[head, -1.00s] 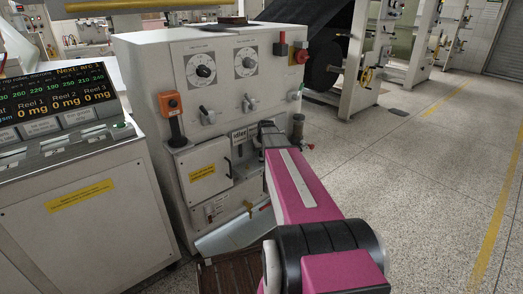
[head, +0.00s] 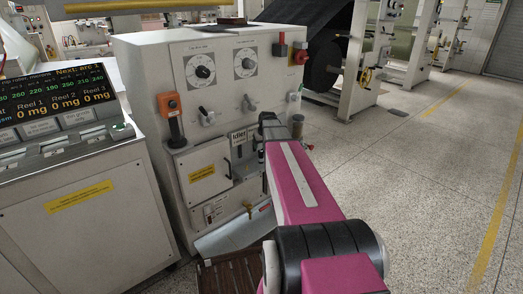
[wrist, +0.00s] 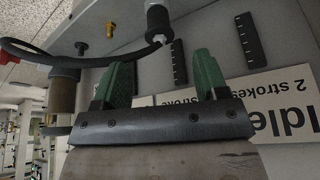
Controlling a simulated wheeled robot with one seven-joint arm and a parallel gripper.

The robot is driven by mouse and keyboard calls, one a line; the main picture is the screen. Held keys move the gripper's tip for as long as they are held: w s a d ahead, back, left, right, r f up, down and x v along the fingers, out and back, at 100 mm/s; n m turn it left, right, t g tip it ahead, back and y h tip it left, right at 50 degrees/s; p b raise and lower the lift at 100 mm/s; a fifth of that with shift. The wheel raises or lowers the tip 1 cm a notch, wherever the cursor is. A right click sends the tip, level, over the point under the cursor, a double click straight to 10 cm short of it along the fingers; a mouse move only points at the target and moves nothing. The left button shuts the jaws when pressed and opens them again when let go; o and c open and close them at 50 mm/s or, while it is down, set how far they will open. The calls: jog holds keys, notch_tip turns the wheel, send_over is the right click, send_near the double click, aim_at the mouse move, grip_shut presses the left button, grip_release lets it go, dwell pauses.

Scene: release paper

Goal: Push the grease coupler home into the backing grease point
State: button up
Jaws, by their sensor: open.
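My gripper (wrist: 160,78) shows in the wrist view with two green fingers spread apart and nothing between them. A black cylindrical fitting with a pale metal tip (wrist: 158,22), which looks like the grease coupler, is beyond the fingers at the top centre. A black hose (wrist: 60,58) loops in from the left and passes by its tip. A brass fitting (wrist: 110,29) and a small dark fitting (wrist: 82,47) stand to its left on the machine face. I cannot tell which is the backing grease point. In the head view my magenta arm hides most of this area.
An "Idler" label (wrist: 285,115) with stroke text lies close behind the fingers. Dark slotted strips (wrist: 248,40) are on the panel. A brown cylinder (wrist: 62,92) stands at left. In the head view the grey cabinet (head: 145,75) fills the centre; the floor at right (head: 430,190) is clear.

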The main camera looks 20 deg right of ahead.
jog(key=shift+v, duration=2.2)
jog(key=s+a+f+g, duration=0.1)
jog(key=s+a+f, duration=0.3)
jog(key=s, duration=0.4)
jog(key=s+a+f+g, duration=0.2)
jog(key=s+a+f, duration=0.2)
jog(key=s+a, duration=0.2)
jog(key=s+a+f+g, duration=0.1)
jog(key=s+a+f, duration=0.4)
jog(key=s, duration=0.5)
jog(key=shift+s+a+g, duration=0.25)
jog(key=shift+s+g, duration=0.05)
